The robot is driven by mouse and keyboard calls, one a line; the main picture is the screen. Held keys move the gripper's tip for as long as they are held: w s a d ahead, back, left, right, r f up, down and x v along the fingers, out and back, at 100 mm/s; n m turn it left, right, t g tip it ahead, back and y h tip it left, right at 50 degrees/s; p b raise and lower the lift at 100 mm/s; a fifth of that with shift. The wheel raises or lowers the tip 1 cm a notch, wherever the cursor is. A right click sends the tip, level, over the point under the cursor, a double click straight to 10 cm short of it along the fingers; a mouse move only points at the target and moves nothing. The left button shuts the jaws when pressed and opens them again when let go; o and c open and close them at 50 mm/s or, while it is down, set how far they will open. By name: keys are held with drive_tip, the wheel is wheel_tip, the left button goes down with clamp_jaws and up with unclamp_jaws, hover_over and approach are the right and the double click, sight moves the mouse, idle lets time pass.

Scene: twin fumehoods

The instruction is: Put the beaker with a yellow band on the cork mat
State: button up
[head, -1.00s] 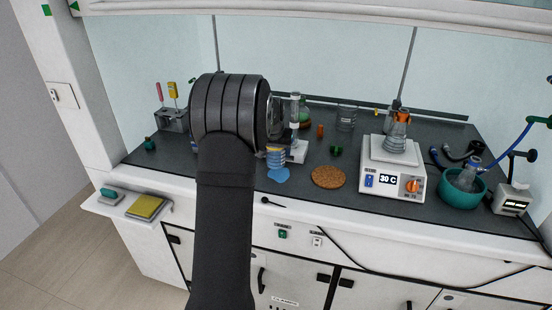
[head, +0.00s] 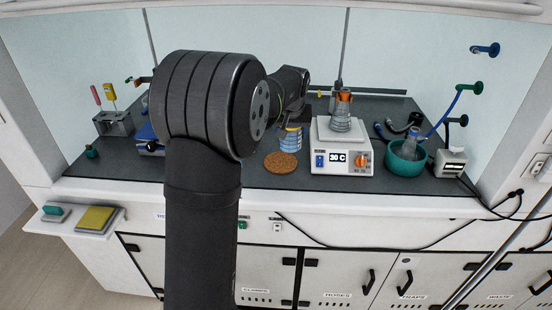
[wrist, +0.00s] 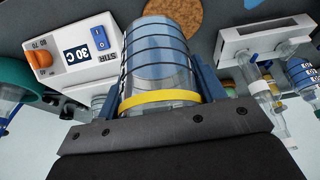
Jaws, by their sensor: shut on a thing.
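The beaker with a yellow band (head: 291,140) is clear with dark rings and blue in its lower part; the band circles it near the top. My gripper (wrist: 160,88) is shut on it, with a blue finger on each side in the wrist view, where the beaker (wrist: 160,55) fills the middle. The round brown cork mat (head: 281,163) lies on the dark worktop, just in front of and below the beaker in the head view. The mat also shows beyond the beaker at the top of the wrist view (wrist: 174,14). My arm hides the fingertips in the head view.
A white hotplate (head: 341,158) reading 30 C, with a flask (head: 342,118) on it, stands close right of the mat. Further right is a green bowl (head: 406,165). In the wrist view, a white stand with glassware (wrist: 262,40) is at the right.

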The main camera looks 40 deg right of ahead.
drive_tip(key=s+d, duration=0.4)
drive_tip(key=s, duration=0.1)
drive_tip(key=w+f, duration=0.2)
drive_tip(key=w, duration=0.2)
drive_tip(key=w+a+f, duration=0.1)
drive_tip(key=w+f, duration=0.1)
drive_tip(key=w, duration=0.1)
drive_tip(key=w+f, duration=0.2)
drive_tip(key=w, duration=0.2)
drive_tip(key=shift+w+a+f, duration=0.3)
drive_tip(key=shift+a+f, duration=0.05)
drive_tip(key=shift+f, duration=1.95)
drive_tip(key=shift+f, duration=0.15)
drive_tip(key=o, duration=1.1)
drive_tip(key=v, duration=1.2)
drive_tip(key=shift+a, duration=0.1)
